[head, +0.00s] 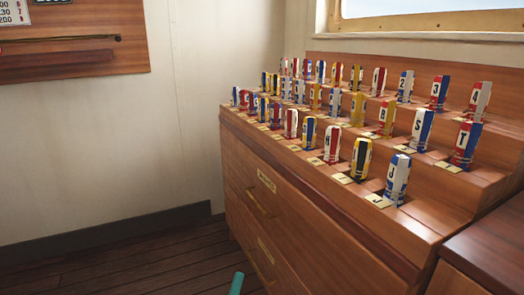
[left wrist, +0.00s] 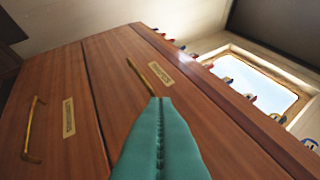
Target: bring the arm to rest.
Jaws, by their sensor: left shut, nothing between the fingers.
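My left gripper (head: 237,283) shows only as a teal tip at the bottom edge of the head view, in front of the wooden cabinet (head: 300,225). In the left wrist view its two teal fingers (left wrist: 160,103) are pressed together with nothing between them. They point toward the cabinet's drawer fronts, and the tips overlap the lower end of a brass handle (left wrist: 142,76) in the picture. I cannot tell how far the tips are from the wood. My right gripper is not in view.
Several rolled flags (head: 396,180) stand upright in rows on the cabinet's stepped top. A darker wooden surface (head: 490,240) adjoins at the lower right. A wall board (head: 75,45) hangs at the upper left. The plank floor (head: 130,262) left of the cabinet is clear.

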